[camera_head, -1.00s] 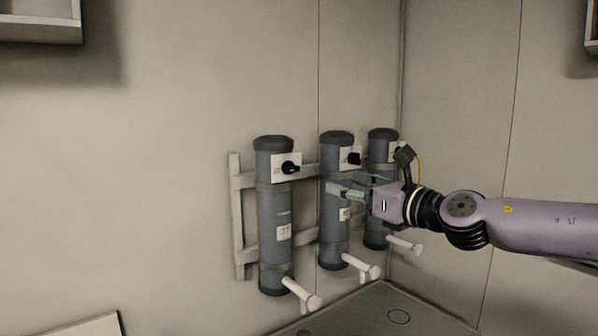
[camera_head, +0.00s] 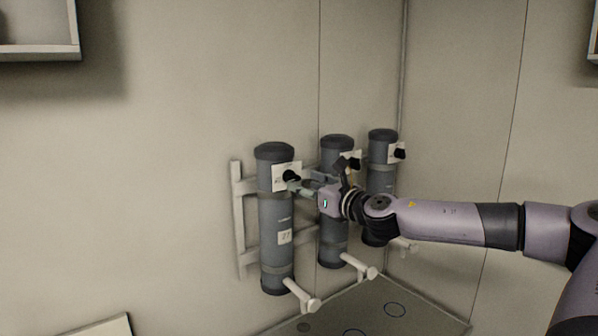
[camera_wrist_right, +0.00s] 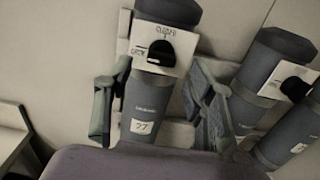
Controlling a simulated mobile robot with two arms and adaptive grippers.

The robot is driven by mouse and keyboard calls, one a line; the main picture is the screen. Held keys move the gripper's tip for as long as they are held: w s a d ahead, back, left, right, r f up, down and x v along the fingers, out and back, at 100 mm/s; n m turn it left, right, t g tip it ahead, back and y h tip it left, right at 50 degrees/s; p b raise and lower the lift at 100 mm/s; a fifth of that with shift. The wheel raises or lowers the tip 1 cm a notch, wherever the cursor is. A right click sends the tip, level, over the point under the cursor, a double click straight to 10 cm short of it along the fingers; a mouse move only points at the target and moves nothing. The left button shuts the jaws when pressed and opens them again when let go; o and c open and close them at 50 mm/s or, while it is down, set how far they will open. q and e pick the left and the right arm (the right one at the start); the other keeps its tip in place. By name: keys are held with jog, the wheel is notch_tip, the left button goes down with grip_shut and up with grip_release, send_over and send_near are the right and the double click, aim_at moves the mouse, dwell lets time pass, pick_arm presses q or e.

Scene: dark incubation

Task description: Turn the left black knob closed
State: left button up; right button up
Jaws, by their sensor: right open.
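The left black knob (camera_head: 290,176) sits on a white plate (camera_head: 281,184) near the top of the left grey cylinder (camera_head: 275,225). In the right wrist view the knob (camera_wrist_right: 161,52) shows on its plate, with the words "CLOSED" above and "OPEN" at its left. My right gripper (camera_head: 300,186) is open and close to the knob, just to its right in the head view. In the right wrist view its two fingers (camera_wrist_right: 155,108) stand apart on either side of the cylinder, below the knob; no contact with the knob shows. My left gripper is not in view.
Two more grey cylinders, the middle one (camera_head: 334,249) and the right one (camera_head: 382,150), stand on the same wall rack (camera_head: 238,215). White pipes (camera_head: 301,296) stick out below. A floor tray (camera_head: 420,318) lies beneath.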

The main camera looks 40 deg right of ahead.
aim_at(296, 180)
jog(key=shift+w+d, duration=0.1)
jog(key=shift+w, duration=0.6)
jog(key=shift+w+a+p, duration=0.2)
jog(key=shift+w+p, duration=0.4)
jog(key=shift+p, duration=0.05)
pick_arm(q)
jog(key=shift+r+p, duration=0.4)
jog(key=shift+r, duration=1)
pick_arm(e)
jog(key=shift+w+d, duration=0.35)
jog(key=shift+w, duration=0.1)
jog(key=shift+c, duration=0.4)
jog(key=c, duration=1.1)
